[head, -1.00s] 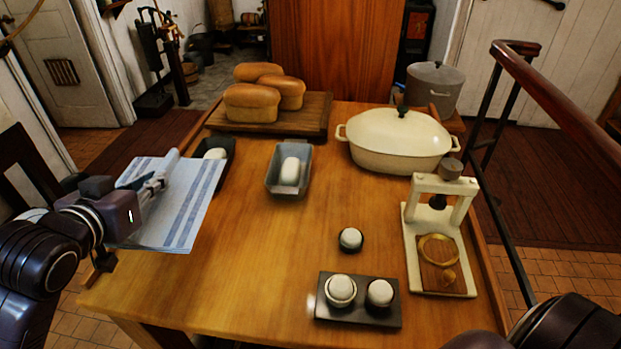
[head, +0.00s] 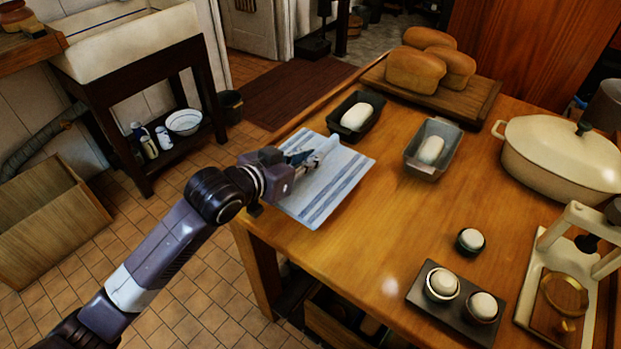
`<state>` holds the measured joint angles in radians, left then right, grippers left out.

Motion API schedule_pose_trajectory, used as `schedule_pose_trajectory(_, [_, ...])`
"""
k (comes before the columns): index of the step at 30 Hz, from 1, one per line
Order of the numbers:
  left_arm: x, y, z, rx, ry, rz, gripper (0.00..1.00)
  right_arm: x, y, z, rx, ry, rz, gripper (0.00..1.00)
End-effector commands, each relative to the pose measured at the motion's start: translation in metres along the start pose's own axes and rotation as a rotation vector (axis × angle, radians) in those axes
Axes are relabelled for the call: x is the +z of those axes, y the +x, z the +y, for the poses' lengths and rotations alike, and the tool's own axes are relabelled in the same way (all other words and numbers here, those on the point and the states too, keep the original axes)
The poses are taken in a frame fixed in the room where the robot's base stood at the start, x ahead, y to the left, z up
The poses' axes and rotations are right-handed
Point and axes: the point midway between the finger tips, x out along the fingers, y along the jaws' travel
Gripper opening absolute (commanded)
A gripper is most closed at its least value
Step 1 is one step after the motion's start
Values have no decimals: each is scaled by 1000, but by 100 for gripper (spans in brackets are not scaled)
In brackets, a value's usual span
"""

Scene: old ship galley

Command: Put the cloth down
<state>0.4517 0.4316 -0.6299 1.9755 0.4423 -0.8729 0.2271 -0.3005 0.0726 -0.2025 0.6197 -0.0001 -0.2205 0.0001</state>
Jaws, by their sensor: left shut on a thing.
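The cloth (head: 335,180) is white and pale blue with darker blue stripes. It lies spread at the left edge of the wooden table, with a raised fold where my left gripper (head: 312,160) pinches it. My left gripper is shut on the cloth, and its fingertips are partly hidden by the fabric. Whether the whole cloth touches the tabletop is hard to tell. My right gripper is out of view.
Two loaf tins with dough, a dark one (head: 340,122) and a grey one (head: 413,163), stand beyond the cloth. Loaves (head: 415,70) sit on a board (head: 485,100). A cream pot (head: 560,165) stands right. The table's middle (head: 390,235) is clear.

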Motion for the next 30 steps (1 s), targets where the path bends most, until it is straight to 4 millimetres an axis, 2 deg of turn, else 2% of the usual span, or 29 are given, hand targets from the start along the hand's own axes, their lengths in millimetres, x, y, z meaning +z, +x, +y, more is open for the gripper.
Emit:
schedule_pose_trajectory(2, [14,5,0,0,0,-2,0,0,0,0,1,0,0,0])
schedule_pose_trajectory(7, [25,11,0,1,1,1,0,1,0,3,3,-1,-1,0])
schedule_pose_trajectory(15, [60,25,0,1,0,0,0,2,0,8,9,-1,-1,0])
schedule_pose_trajectory(27, [65,27,0,1,1,2,0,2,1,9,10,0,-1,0])
schedule_pose_trajectory(28, [64,27,0,1,1,2,14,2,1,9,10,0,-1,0])
schedule_pose_trajectory(30, [64,27,0,1,1,2,22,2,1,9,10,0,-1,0])
